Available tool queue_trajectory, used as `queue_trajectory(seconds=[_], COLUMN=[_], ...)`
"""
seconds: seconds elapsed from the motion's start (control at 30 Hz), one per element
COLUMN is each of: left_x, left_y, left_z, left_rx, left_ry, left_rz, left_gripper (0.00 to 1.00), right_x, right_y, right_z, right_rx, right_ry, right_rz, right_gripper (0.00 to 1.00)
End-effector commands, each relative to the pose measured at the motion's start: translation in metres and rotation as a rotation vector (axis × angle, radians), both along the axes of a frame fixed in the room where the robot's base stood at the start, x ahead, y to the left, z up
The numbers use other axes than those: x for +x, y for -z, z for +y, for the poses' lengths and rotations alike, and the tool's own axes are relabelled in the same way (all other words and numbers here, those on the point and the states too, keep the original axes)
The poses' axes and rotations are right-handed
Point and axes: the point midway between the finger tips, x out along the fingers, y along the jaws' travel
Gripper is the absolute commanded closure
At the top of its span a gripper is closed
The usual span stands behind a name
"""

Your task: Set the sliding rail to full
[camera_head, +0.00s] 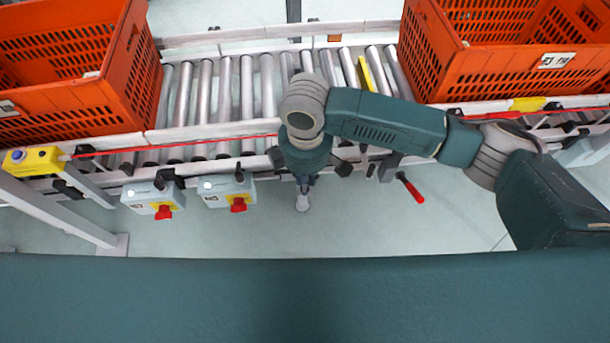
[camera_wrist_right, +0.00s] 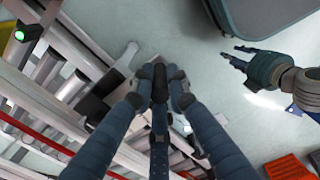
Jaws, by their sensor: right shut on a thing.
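My right gripper (camera_head: 304,182) points down at the front edge of the roller conveyor. In the right wrist view its fingers (camera_wrist_right: 160,82) come together, shut on a small dark part that appears to belong to the sliding rail. The fingers and my forearm hide most of that part, so I cannot tell how far along its travel the rail is. My left gripper (camera_wrist_right: 236,56) shows only in the right wrist view, at the right. Its fingertips look apart and empty.
Orange totes stand on the rollers at the left (camera_head: 125,75) and right (camera_head: 440,50). Two grey boxes with red knobs hang at the front, the left one (camera_head: 140,196) and the right one (camera_head: 215,188). A red-handled lever (camera_head: 412,190) sticks out at the right. The floor in front is clear.

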Motion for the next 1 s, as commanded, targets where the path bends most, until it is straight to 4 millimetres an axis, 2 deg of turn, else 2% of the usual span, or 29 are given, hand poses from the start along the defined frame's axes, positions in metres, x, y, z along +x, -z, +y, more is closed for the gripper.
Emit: queue_trajectory(seconds=[0.03, 0.17, 0.2, 0.3, 0.67, 0.77, 1.0], left_x=[0.0, 0.0, 0.0, 0.0, 0.001, 0.001, 0.0], left_y=[0.0, 0.0, 0.0, 0.0, -0.001, -0.001, -0.001], left_z=[0.0, 0.0, 0.0, 0.0, -0.001, 0.0, 0.0], left_rx=[0.0, 0.0, 0.0, 0.0, -0.001, -0.001, 0.0], left_ry=[0.0, 0.0, 0.0, 0.0, -0.001, -0.001, 0.0], left_rz=[-0.001, 0.0, 0.0, 0.0, -0.001, -0.001, 0.0], left_gripper=[0.6, 0.6, 0.6, 0.6, 0.6, 0.6, 0.6], right_x=[-0.005, -0.006, -0.006, -0.006, -0.003, -0.002, -0.003], right_y=[0.002, 0.002, 0.002, 0.002, -0.003, -0.015, -0.066], right_z=[-0.001, -0.001, -0.002, -0.002, 0.0, 0.0, 0.0], right_rx=[-0.006, -0.007, -0.007, -0.008, -0.002, 0.0, -0.002], right_ry=[-0.005, -0.006, -0.006, -0.006, -0.003, -0.003, -0.005], right_rz=[0.014, 0.016, 0.016, 0.016, 0.008, 0.006, 0.005], right_gripper=[1.0, 1.0, 0.83, 0.66, 0.66, 0.66, 0.66])
